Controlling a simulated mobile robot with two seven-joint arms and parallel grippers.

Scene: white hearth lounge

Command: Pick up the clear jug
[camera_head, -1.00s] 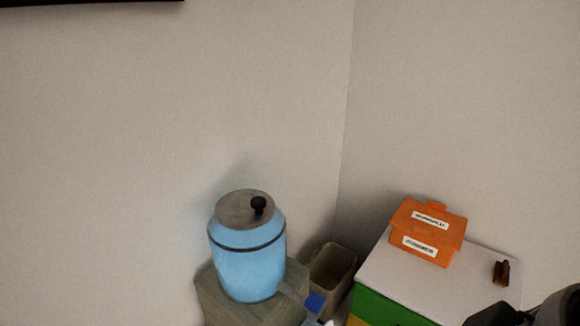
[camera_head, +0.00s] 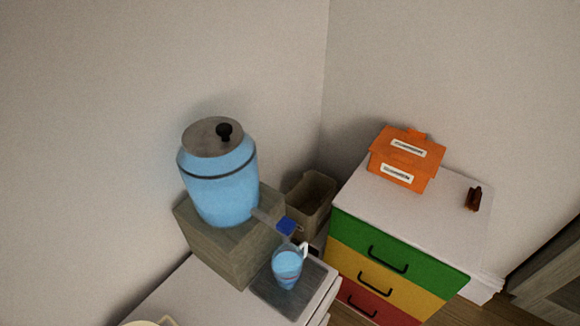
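The clear jug (camera_head: 287,268) stands upright on a dark grey mat (camera_head: 266,290) at the right end of a white surface. It looks bluish, with a pale handle at its upper right. It is just below the blue-tipped tap (camera_head: 286,226) of a blue dispenser (camera_head: 220,182) with a grey lid and black knob. The dispenser sits on a grey wooden block (camera_head: 222,248). Neither of my grippers shows in the head view.
A white-topped cabinet (camera_head: 348,203) with green, yellow and red drawers stands to the right, bearing an orange box (camera_head: 403,158) and a small brown object (camera_head: 474,198). A beige bin (camera_head: 311,195) sits in the corner. Bare white surface (camera_head: 184,290) lies left of the mat.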

